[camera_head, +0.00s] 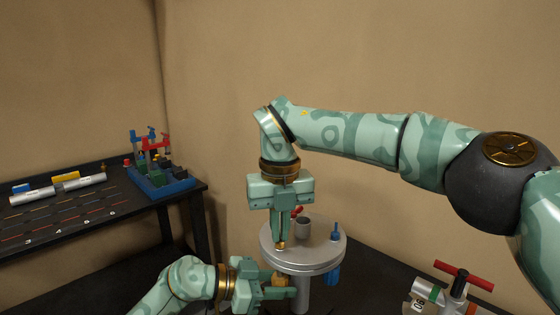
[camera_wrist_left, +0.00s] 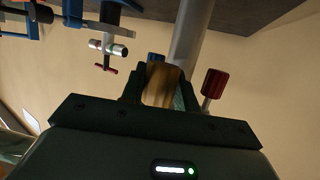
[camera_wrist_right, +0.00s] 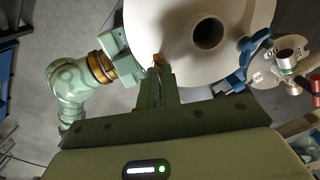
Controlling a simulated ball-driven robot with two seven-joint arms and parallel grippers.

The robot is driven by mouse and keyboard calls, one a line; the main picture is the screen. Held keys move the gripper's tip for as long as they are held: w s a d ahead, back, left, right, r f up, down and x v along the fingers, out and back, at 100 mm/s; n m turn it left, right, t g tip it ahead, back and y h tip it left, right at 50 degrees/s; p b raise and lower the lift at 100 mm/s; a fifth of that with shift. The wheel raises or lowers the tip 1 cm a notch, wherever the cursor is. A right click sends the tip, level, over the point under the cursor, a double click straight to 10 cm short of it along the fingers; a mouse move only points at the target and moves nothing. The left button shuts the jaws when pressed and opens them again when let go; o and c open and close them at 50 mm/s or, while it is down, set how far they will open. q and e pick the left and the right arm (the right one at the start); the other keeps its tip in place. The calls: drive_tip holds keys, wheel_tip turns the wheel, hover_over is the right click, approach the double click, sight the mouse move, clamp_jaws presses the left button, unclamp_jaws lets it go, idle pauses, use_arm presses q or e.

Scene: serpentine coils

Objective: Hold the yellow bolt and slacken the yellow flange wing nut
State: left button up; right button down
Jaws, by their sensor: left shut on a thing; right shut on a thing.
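A round grey disc (camera_head: 275,252) stands on a pale post (camera_head: 302,295). My left gripper (camera_head: 277,281) is under the disc and shut on the yellow bolt's thick, cylindrical lower end (camera_head: 280,280), which shows between the fingers in the left wrist view (camera_wrist_left: 163,86). My right gripper (camera_head: 281,242) points down from above and is shut on the yellow flange wing nut (camera_head: 281,246) at the disc's near left edge. In the right wrist view the small yellow nut (camera_wrist_right: 157,60) shows at the fingertips. The fingers hide most of it, and its wings cannot be made out.
A blue wing nut (camera_head: 336,233) sits on the disc's right side, with a blue bolt end (camera_head: 333,274) below. A red wing nut (camera_head: 298,210) is at the back, beside the central cup (camera_head: 303,228). A red-handled fixture (camera_head: 463,277) stands right. A dark bench (camera_head: 75,212) is left.

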drive_tip(key=n, duration=0.4)
drive_tip(key=shift+f, duration=0.1)
drive_tip(key=shift+n, duration=0.6)
drive_tip(key=c, duration=1.6)
unclamp_jaws()
drive_tip(key=shift+c, duration=0.2)
drive_tip(key=shift+r, duration=2.35)
use_arm(q)
drive_tip(key=o, duration=1)
drive_tip(key=shift+c, duration=0.2)
